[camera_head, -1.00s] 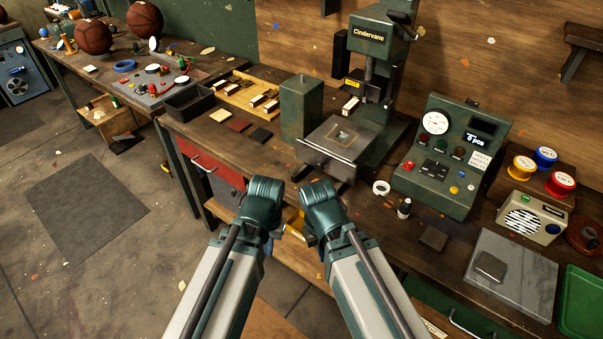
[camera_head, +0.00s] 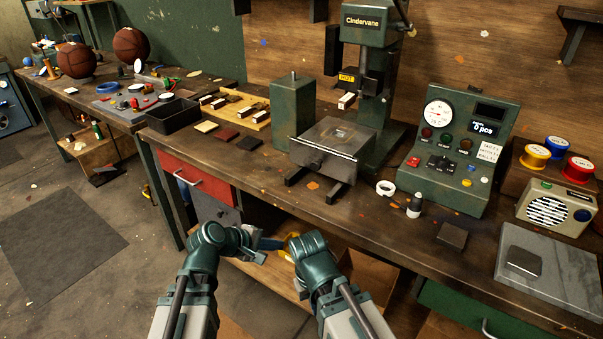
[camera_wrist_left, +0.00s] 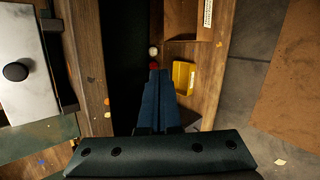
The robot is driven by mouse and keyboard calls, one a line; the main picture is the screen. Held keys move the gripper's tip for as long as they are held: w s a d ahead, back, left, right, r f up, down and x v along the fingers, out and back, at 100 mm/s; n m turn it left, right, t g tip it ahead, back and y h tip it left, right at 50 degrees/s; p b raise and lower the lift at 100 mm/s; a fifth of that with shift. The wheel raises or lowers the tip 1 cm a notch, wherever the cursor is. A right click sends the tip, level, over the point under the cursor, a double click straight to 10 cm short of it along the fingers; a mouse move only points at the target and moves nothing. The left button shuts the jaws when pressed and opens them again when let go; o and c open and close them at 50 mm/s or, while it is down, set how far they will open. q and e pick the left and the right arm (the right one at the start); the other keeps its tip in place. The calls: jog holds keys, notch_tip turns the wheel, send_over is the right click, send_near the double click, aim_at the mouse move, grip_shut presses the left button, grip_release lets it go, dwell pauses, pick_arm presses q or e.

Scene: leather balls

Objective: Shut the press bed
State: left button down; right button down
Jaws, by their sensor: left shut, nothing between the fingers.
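A pale plate with a dark round knob shows at the left of the wrist view.
A green block (camera_head: 293,115) stands close left of the bed. The control box (camera_head: 460,150) is to the right, with a white tape roll (camera_head: 385,188) and small bottle (camera_head: 414,207) before it. A yellow bin (camera_wrist_left: 183,77) lies on the lower shelf.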

pick_arm(q)
jog(key=w+r+n+t+h, duration=0.1)
jog(key=w+r+n+t, duration=0.2)
jog(key=r+n, duration=0.4)
jog(key=w+r+n+t+h, duration=0.1)
jog(key=w+r+n+t, duration=0.2)
jog(key=n, duration=0.7)
notch_tip(320, 180, up, 4)
jog(key=shift+w+a+r+n+t+h, duration=0.1)
jog(key=shift+w+a+n+t+h, duration=0.25)
jog(key=shift+t, duration=0.85)
jog(key=shift+d, duration=0.15)
